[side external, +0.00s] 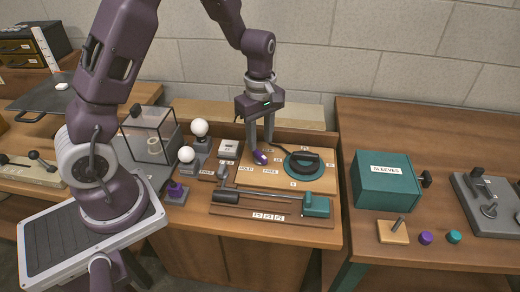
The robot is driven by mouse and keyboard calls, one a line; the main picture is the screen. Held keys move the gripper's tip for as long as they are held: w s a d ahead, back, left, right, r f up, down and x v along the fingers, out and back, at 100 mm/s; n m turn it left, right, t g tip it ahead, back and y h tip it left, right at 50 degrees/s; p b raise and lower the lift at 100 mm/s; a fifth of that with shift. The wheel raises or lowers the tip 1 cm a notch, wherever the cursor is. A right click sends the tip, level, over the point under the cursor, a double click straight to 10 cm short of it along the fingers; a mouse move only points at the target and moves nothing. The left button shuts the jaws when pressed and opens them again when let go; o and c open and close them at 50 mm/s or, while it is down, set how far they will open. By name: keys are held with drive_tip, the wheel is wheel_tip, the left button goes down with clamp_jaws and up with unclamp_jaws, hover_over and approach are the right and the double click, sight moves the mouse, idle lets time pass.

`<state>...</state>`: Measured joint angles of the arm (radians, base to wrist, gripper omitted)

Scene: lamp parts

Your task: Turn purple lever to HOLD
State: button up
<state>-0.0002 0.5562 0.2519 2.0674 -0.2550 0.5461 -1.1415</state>
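The purple lever (260,157) sits on a light wooden board (285,182) in the side external view. A HOLD label (246,170) is below and to its left, and a FREE label (271,172) is below and to its right. The lever's exact setting is too small to tell. My gripper (261,146) points down at the lever with its fingers apart, one on each side of the lever's upper end. I cannot tell whether either finger touches it.
A teal disc with a black handle (305,163) is close on the right. A rod fixture with a teal block (316,205) lies in front. White bulbs (200,128) stand to the left. A teal SLEEVES box (387,180) stands on the right table.

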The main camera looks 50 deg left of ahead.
sight(260, 153)
wheel_tip(260, 153, down, 4)
drive_tip(key=shift+f, duration=0.25)
clamp_jaws()
drive_tip(key=shift+m, duration=0.3)
drive_tip(key=m, duration=0.3)
drive_tip(key=shift+m, duration=0.4)
drive_tip(key=m, duration=0.4)
drive_tip(key=shift+m, duration=0.3)
drive_tip(key=m, duration=0.4)
drive_tip(key=shift+m, duration=2.4)
